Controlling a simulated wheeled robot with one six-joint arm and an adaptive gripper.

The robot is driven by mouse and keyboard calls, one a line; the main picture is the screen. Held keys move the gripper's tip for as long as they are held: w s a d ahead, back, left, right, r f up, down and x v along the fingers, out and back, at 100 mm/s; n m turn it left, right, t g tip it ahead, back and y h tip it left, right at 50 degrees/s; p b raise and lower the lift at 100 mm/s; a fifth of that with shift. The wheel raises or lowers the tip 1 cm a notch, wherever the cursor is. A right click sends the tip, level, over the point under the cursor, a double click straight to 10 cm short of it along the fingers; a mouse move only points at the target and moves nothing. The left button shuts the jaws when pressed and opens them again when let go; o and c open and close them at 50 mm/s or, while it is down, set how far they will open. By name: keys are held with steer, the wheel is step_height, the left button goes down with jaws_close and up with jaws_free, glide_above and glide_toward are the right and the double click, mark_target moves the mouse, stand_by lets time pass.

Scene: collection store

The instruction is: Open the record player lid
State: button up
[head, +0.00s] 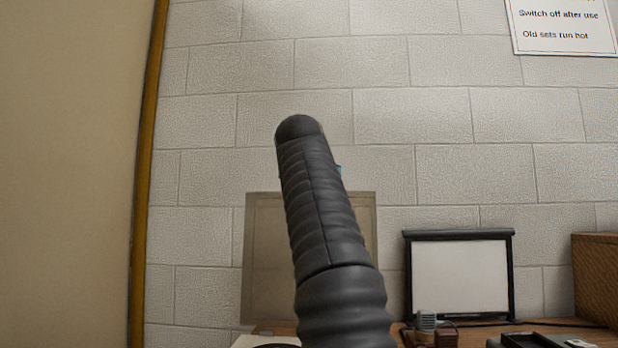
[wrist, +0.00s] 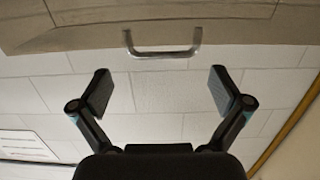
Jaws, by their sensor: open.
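The record player lid (head: 263,262) is a see-through brownish panel with a paler frame, standing raised against the block wall in the head view. My arm hides its middle and right part. In the wrist view the lid's edge (wrist: 225,32) spans the top, with a silver bar handle (wrist: 165,54) on it. My gripper (wrist: 160,91) is open and empty, with the handle beyond its fingertips and apart from them. In the head view my gripper is almost wholly hidden behind my arm. The player's body is mostly out of view.
A black-framed pale screen (head: 460,277) stands right of the lid, with a wooden cabinet (head: 597,280) at the far right. Small devices (head: 427,322) and a dark tray (head: 545,339) lie on the wooden top. A wall sign (head: 562,27) hangs above. A brown post (head: 146,180) edges the left.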

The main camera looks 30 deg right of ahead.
steer(key=shift+a, duration=0.1)
steer(key=v, duration=1.2)
stand_by(0.4)
